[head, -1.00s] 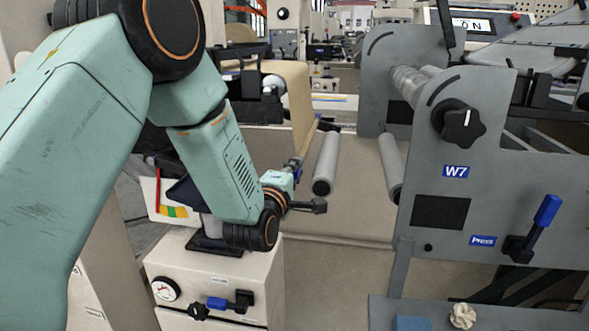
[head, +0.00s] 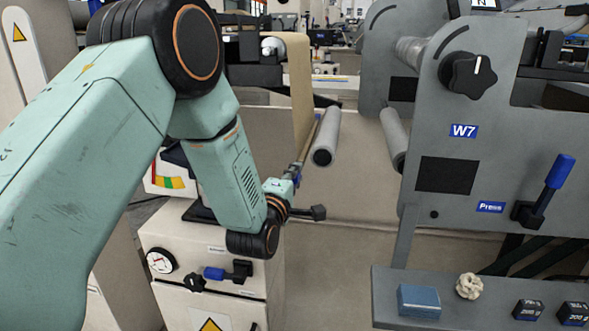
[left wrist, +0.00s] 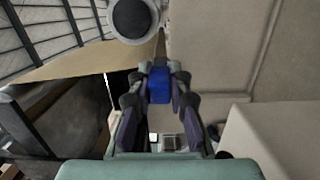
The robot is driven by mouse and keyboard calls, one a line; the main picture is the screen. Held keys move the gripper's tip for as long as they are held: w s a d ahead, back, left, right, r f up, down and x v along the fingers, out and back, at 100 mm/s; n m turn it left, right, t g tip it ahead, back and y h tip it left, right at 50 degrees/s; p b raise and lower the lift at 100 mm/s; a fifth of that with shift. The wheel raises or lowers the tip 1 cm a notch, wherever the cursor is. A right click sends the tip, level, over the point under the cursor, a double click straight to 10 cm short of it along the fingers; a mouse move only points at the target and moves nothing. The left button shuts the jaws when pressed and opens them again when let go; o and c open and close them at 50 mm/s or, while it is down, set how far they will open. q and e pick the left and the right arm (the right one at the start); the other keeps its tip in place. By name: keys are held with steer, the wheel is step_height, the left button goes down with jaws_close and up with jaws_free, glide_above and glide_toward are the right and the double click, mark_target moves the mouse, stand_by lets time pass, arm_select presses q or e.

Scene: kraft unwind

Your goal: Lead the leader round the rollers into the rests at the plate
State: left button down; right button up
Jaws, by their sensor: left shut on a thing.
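The brown kraft leader (head: 299,85) hangs from the unwind at the back and runs down to a thin bar beside a grey roller (head: 327,135). My left gripper (head: 297,172) is low and left of that roller's near end. In the left wrist view my left gripper (left wrist: 159,92) is shut on a blue grip (left wrist: 159,84). The brown leader sheet (left wrist: 85,62) spreads left behind it, and a roller end (left wrist: 133,18) is just above, apart from the fingers. A second roller (head: 394,138) is by the grey W7 plate (head: 490,125). The rests cannot be made out. My right gripper is out of view.
A cream cabinet (head: 215,250) with a gauge and lever stands below my left arm. A grey shelf (head: 455,322) at the lower right carries a blue block (head: 419,300), a pale knotted piece (head: 469,286) and dark boxes. Open space lies between cabinet and plate.

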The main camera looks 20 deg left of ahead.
arm_select(q)
steer(key=shift+f, duration=0.75)
steer(key=shift+d, duration=0.1)
steer(key=shift+w+d+f, duration=0.2)
steer(key=shift+d+f, duration=0.55)
steer(key=shift+f, duration=0.1)
steer(key=w+d, duration=0.2)
steer(key=d, duration=0.6)
steer(key=shift+d+p, duration=0.15)
steer(key=shift+p, duration=0.25)
steer(key=shift+w, duration=0.1)
